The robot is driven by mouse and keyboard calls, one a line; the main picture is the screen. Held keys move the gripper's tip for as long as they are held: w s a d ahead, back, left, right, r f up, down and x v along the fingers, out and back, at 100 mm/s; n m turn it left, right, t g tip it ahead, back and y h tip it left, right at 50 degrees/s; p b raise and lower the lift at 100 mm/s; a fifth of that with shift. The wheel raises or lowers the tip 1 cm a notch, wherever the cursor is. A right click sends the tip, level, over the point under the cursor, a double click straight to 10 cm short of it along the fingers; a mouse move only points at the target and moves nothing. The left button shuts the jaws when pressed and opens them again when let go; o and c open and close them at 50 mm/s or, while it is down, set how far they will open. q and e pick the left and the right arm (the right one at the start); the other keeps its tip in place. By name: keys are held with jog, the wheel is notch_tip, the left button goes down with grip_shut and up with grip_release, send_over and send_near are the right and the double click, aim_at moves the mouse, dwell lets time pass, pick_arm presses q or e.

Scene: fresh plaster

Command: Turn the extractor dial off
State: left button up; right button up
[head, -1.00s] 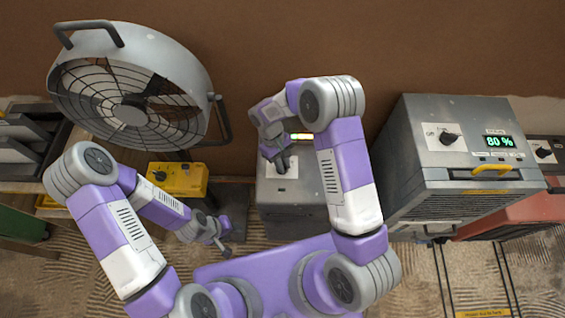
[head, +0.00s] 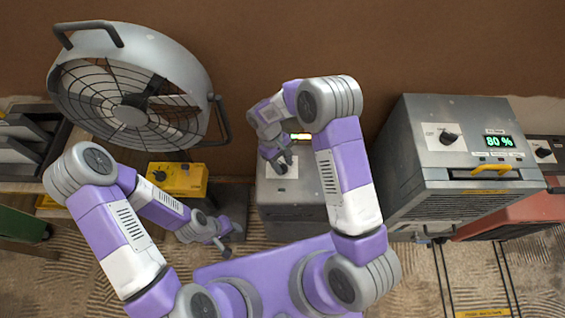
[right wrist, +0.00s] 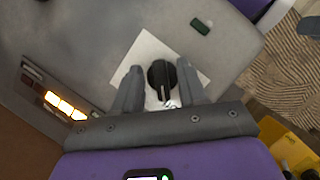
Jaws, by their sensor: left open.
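A black dial (right wrist: 161,76) with a pale pointer line sits on a white plate on top of the grey box (head: 292,210) in the middle of the head view. I cannot read a name on this box. My right gripper (head: 283,164) is over the dial. In the right wrist view its two fingers (right wrist: 159,82) stand apart on either side of the dial, with visible gaps. In the head view the gripper mostly hides the dial. My left gripper (head: 226,248) is open and empty, low beside the grey box.
A lit amber indicator (right wrist: 66,105) is on the box near the dial. A large fan (head: 130,90) stands at left, behind a yellow box (head: 178,178) with a dial. A grey unit (head: 450,180) at right shows 80 % and has its own dial (head: 448,138). Ridged floor lies in front.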

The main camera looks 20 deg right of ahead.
jog(key=p+v, duration=0.1)
jog(key=v, duration=0.6)
jog(key=shift+r, duration=0.25)
dwell(0.5)
